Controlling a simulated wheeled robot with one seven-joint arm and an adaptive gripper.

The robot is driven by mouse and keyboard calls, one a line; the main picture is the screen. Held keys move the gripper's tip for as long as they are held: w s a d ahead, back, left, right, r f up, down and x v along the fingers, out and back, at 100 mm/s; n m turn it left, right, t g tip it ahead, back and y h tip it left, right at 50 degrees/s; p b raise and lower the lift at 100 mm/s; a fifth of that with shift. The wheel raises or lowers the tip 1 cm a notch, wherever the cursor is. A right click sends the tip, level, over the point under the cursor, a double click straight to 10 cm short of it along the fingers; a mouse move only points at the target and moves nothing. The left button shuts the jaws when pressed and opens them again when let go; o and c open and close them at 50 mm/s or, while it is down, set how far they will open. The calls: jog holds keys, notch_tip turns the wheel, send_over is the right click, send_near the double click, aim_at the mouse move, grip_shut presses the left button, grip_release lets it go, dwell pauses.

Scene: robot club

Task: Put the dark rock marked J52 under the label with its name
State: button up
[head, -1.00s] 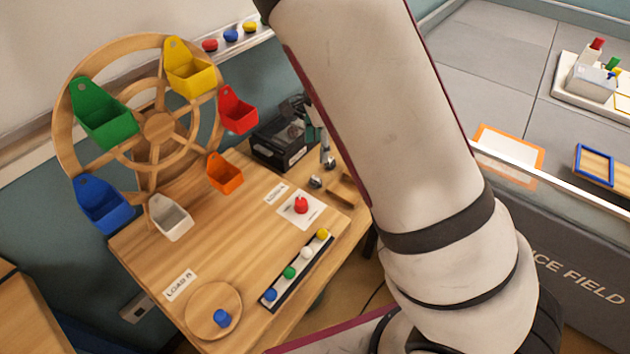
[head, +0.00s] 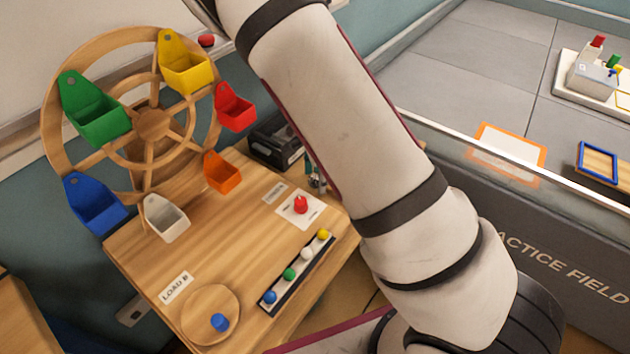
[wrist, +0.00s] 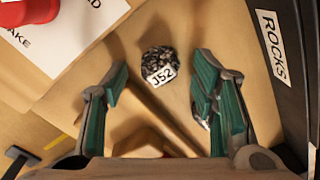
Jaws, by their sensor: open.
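The dark rock marked J52 (wrist: 158,60) lies on the wooden table in the wrist view, its white tag facing up. My gripper (wrist: 161,72) is open, with one green-padded finger on each side of the rock in the picture. I cannot tell how far above the rock the fingertips are. Part of a second speckled rock (wrist: 202,119) shows beside the right finger, mostly hidden by it. In the head view my arm covers most of this area, and only a bit of the gripper (head: 316,180) shows. No label reading J52 is visible apart from the rock's own tag.
A black box (head: 270,145) stands at the table's back; a dark panel labelled ROCKS (wrist: 272,55) is right in the wrist view. A red button (head: 300,205) on a white card is nearby. A wooden wheel (head: 152,122) with coloured buckets stands left. A ball rack (head: 296,275) lies in front.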

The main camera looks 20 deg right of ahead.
grip_shut()
jog(key=s+r+n+p, duration=0.3)
jog(key=r+n, duration=0.7)
jog(key=n, duration=0.8)
jog(key=shift+s+a+r, duration=0.2)
jog(key=shift+s+r, duration=0.1)
jog(key=shift+s, duration=0.25)
dwell(0.7)
